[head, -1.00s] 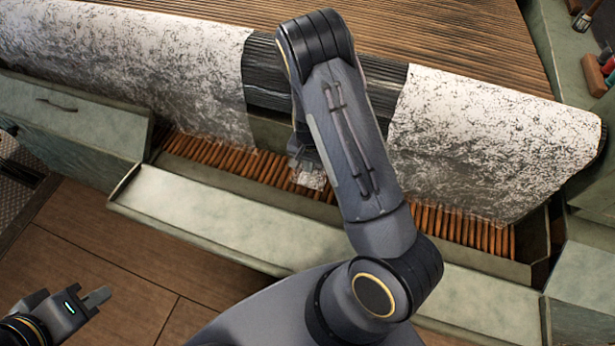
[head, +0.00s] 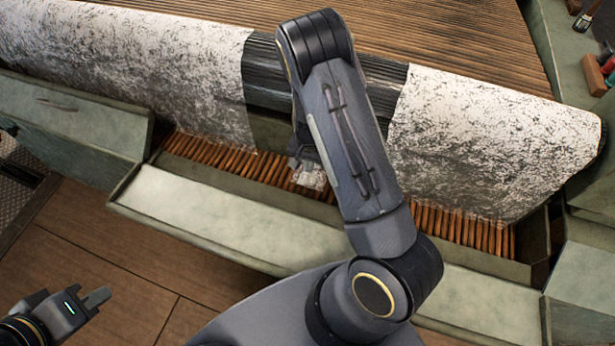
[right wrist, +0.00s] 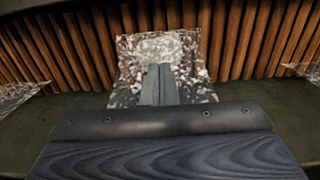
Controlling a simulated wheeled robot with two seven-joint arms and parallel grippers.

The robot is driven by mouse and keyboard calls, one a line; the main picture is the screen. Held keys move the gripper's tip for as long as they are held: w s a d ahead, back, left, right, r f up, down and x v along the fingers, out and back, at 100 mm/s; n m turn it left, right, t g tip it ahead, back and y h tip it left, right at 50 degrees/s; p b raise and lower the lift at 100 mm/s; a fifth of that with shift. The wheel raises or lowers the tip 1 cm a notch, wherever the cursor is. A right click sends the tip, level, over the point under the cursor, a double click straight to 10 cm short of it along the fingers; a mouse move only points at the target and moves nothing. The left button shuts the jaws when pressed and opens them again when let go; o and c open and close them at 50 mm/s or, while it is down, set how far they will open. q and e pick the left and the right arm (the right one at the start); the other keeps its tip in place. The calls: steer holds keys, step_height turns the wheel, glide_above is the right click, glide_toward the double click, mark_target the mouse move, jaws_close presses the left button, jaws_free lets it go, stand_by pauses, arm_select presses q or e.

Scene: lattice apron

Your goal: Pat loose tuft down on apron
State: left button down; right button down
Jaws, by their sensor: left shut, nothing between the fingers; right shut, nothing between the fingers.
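The loose tuft (head: 308,179) is a pale, dark-speckled patch on the brown slatted apron (head: 232,160). It also shows in the right wrist view (right wrist: 196,48), spread over the slats (right wrist: 258,45). My right gripper (right wrist: 161,72) is shut and empty, with its fingertips over the middle of the tuft. They look to be at or very near its surface; I cannot tell if they touch. In the head view my right arm hides most of this gripper and part of the tuft. My left gripper (head: 98,298) is shut and empty, low at the left, away from the apron.
A speckled white sheet (head: 480,140) covers the roller behind the apron on both sides, with a dark ribbed gap (head: 270,75) between. A pale green ledge (head: 200,220) runs along the front. Other speckled pieces (right wrist: 20,92) lie at the sides in the wrist view.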

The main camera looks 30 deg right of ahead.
steer(key=shift+f+b, duration=0.65)
steer(key=shift+f, duration=0.2)
stand_by(0.5)
steer(key=shift+r, duration=0.1)
stand_by(0.5)
step_height(320, 180, up, 8)
steer(key=p, duration=0.6)
steer(key=shift+p, duration=0.3)
stand_by(0.4)
